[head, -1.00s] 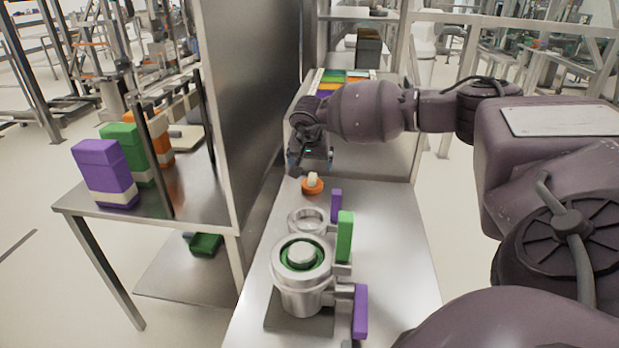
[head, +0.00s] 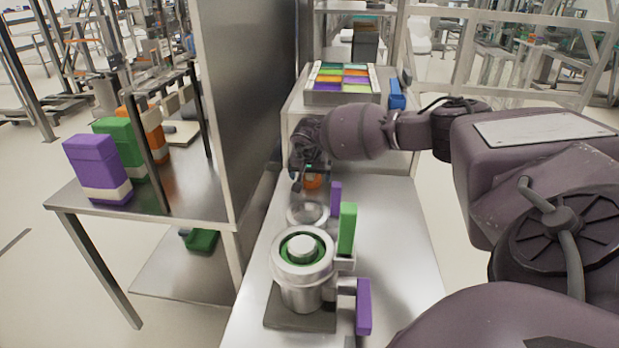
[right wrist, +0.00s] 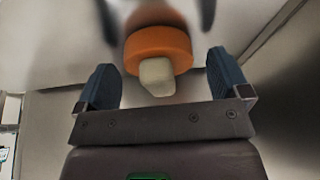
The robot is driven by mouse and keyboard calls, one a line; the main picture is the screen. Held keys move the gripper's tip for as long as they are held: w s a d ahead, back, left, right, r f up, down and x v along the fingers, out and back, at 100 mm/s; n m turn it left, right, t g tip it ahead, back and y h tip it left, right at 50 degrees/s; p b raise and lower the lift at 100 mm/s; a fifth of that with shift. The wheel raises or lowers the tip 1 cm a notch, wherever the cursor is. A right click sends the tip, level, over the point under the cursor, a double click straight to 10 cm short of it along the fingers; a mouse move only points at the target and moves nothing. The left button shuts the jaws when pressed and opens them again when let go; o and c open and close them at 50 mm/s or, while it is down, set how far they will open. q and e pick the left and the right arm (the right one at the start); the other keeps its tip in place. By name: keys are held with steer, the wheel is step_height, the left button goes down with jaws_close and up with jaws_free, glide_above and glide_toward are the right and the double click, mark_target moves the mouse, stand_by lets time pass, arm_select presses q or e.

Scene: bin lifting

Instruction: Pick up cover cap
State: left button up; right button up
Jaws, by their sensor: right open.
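The cover cap is an orange disc with a pale knob on top. In the right wrist view the cap (right wrist: 158,48) lies beyond and between the two blue-grey fingertips of my right gripper (right wrist: 165,82), with a gap on each side. The fingers are apart and hold nothing. In the head view the cap (head: 312,181) sits on the metal table, partly hidden by my right gripper (head: 305,180), which is low over it. My left gripper is not in view.
A metal ring (head: 307,214) and a metal cylinder assembly (head: 302,275) with green and purple handles stand in front of the cap. A tray of coloured blocks (head: 342,97) is behind. A metal panel (head: 252,95) rises at the left.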

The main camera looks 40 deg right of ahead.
steer(key=shift+w+d+f, duration=0.1)
steer(key=shift+f, duration=0.15)
steer(key=shift+r, duration=0.1)
steer(key=c, duration=0.9)
